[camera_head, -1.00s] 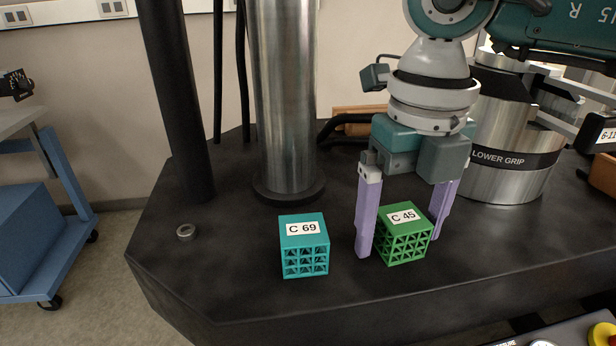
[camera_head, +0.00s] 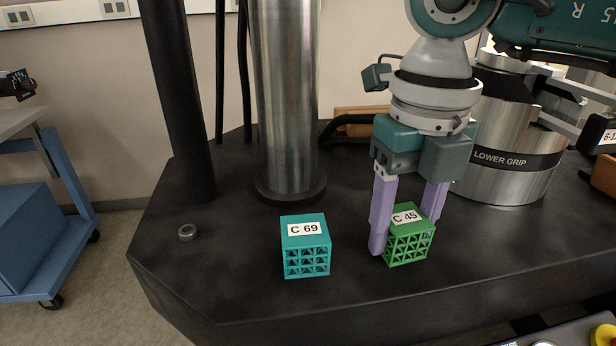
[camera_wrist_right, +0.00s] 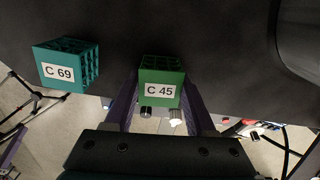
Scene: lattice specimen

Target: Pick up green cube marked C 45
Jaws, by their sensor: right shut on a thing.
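The green lattice cube marked C 45 (camera_head: 408,245) sits on the black machine base, its label on top. My right gripper (camera_head: 406,232) is shut on it, one purple finger on its left side and the other on its right side, partly behind it. In the right wrist view the green cube (camera_wrist_right: 161,82) lies between the purple fingers (camera_wrist_right: 160,112). The cube appears to rest on the surface.
A teal lattice cube marked C 69 (camera_head: 305,246) stands left of the green cube, with a gap between. A small metal ring (camera_head: 187,232) lies further left. A steel column (camera_head: 287,100) and the lower grip cylinder (camera_head: 510,165) stand behind. The base's front edge is near.

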